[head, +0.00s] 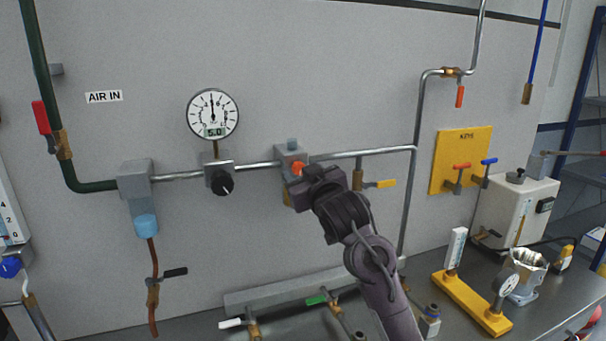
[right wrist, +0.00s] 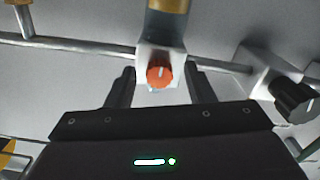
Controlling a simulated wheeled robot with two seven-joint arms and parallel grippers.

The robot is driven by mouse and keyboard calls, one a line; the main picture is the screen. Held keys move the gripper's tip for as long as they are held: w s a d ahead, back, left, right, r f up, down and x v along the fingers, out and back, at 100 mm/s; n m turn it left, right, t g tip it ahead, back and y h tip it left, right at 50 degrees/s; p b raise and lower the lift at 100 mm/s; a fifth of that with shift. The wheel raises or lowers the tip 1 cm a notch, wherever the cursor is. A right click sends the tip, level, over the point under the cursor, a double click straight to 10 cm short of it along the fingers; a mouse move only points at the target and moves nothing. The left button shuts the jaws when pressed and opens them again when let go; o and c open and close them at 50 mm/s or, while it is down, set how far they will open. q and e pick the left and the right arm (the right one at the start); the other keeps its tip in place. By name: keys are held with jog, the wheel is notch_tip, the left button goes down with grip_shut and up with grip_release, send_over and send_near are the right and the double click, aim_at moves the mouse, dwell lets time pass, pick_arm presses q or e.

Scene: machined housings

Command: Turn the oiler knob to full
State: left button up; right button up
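The oiler is a grey block on the wall pipe with an orange-red knob (head: 297,168) on its front. The knob also shows in the right wrist view (right wrist: 159,73), with a pale mark line running nearly straight up and down there. My right gripper (head: 304,184) is in front of the oiler and partly hides it in the head view. In the right wrist view its two dark fingers stand apart, one on each side of the knob, with gaps between. It holds nothing. My left gripper is not in view.
A gauge (head: 213,114) reading 5.0 and a regulator with a black knob (head: 222,183) are left of the oiler. A yellow-handled valve (head: 380,184) hangs just right of it. A yellow key board (head: 461,160) is farther right. The bench holds several fittings.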

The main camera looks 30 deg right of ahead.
jog(key=shift+s+a, duration=0.15)
jog(key=shift+s, duration=0.35)
jog(key=b+v, duration=0.1)
jog(key=v, duration=0.5)
jog(key=shift+s+b, duration=0.35)
jog(key=shift+a, duration=0.15)
